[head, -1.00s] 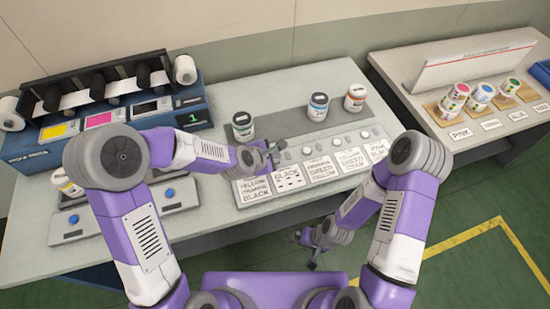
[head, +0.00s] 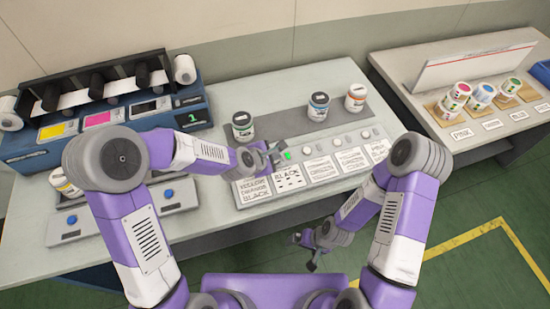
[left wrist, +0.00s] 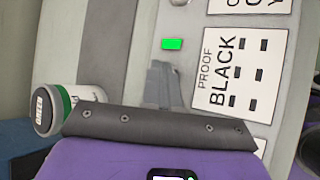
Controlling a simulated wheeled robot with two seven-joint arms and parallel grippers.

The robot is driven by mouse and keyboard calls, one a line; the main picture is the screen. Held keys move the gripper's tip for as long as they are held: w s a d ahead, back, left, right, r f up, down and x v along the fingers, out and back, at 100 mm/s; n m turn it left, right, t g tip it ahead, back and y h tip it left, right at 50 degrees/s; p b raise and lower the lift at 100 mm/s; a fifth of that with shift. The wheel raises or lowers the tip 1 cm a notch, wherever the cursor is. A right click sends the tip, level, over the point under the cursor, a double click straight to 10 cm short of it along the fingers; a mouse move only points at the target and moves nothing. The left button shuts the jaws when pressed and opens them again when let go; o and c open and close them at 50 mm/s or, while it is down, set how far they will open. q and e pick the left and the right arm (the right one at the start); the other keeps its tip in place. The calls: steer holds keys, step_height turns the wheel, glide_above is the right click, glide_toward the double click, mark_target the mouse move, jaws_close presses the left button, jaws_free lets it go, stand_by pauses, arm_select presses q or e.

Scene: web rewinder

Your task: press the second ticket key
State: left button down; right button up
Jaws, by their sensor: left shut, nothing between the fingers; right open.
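A row of keys runs above the printed ticket cards on the table. The second key (head: 286,155) is lit green, and it shows as a green rectangle in the left wrist view (left wrist: 172,44). Below it lies the second ticket card (head: 288,178), which reads "PROOF BLACK" in the left wrist view (left wrist: 238,75). My left gripper (head: 276,151) is shut and empty, its tips close beside the green key; I cannot tell whether they touch it. The first key is hidden behind my left gripper. My right gripper (head: 312,265) is open and empty, low in front of the table edge.
Several jars stand behind the keys, the nearest a green-banded jar (head: 243,126) close to my left gripper. A blue printing machine (head: 60,150) stands at the left, with scale-like pads (head: 90,223) in front.

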arm_select(q)
steer(key=shift+r+p, duration=0.5)
steer(key=shift+r, duration=0.3)
steer(key=shift+r+p, duration=1.95)
steer(key=shift+r, duration=0.55)
